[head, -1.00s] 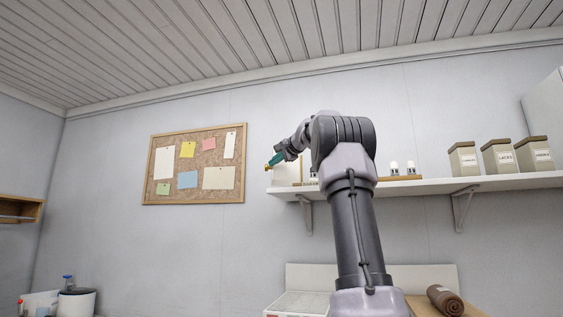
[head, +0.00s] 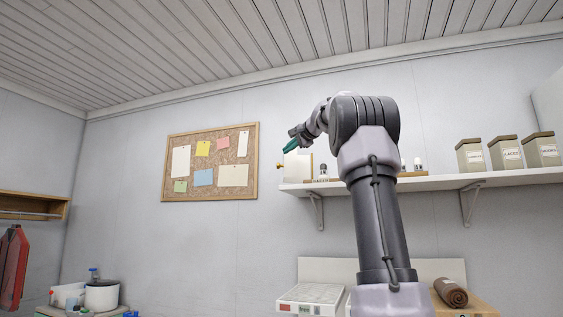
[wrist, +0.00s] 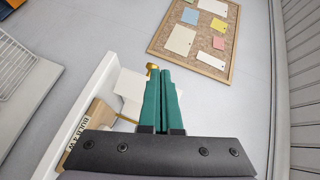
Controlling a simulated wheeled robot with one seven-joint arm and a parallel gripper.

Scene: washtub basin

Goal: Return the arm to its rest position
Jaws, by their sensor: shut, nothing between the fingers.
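My gripper (head: 291,146) is at the end of my raised arm, in front of the wall shelf's left end in the head view. In the wrist view its two green fingers (wrist: 162,75) lie side by side, shut with nothing between them. My arm rises from the lower right of the head view and bends left at the top. A small brass-coloured knob (wrist: 151,68) shows beside the fingertips in the wrist view; I cannot tell what it belongs to.
The wall shelf (head: 435,184) holds several labelled canisters (head: 507,152) at the right. A cork board (head: 210,180) with notes hangs left of the gripper. Below are a white tray (head: 312,293), a rolled brown towel (head: 450,291) and a white pot (head: 102,295). The wall between is bare.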

